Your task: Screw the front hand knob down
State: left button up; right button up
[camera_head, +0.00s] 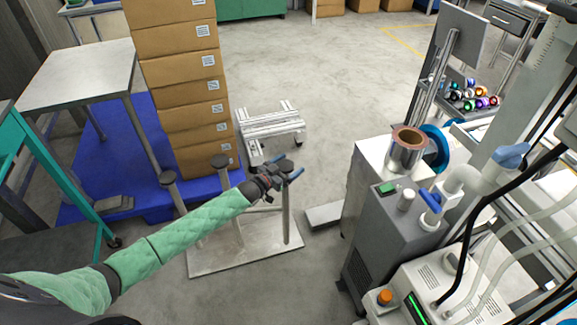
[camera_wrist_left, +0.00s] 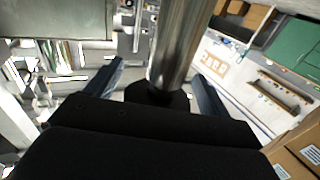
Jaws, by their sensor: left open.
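Gaps show on both sides there. My right gripper is not in view.
A tall stack of cartons (camera_head: 185,100) on a blue pallet (camera_head: 135,150) stands behind the stand. A grey machine (camera_head: 400,225) with a metallic roll (camera_head: 405,152) is at the right. A low metal frame (camera_head: 270,122) lies behind; clear floor extends beyond.

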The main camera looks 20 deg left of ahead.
pick_arm(q)
jog(key=shift+c, duration=0.2)
jog(key=c, duration=0.9)
jog(key=shift+d+r+m+g+h+b, duration=0.1)
jog(key=shift+m+g+h+b, duration=0.5)
jog(key=shift+m+h+b, duration=0.25)
jog(key=shift+c, duration=0.2)
jog(key=shift+s+d+m+g+h+b, duration=0.1)
jog(key=shift+d+m+g+h+b, duration=0.1)
jog(key=shift+m+g+h+b, duration=0.6)
jog(key=shift+h, duration=0.35)
jog(key=o, duration=1)
jog(key=shift+a, duration=0.1)
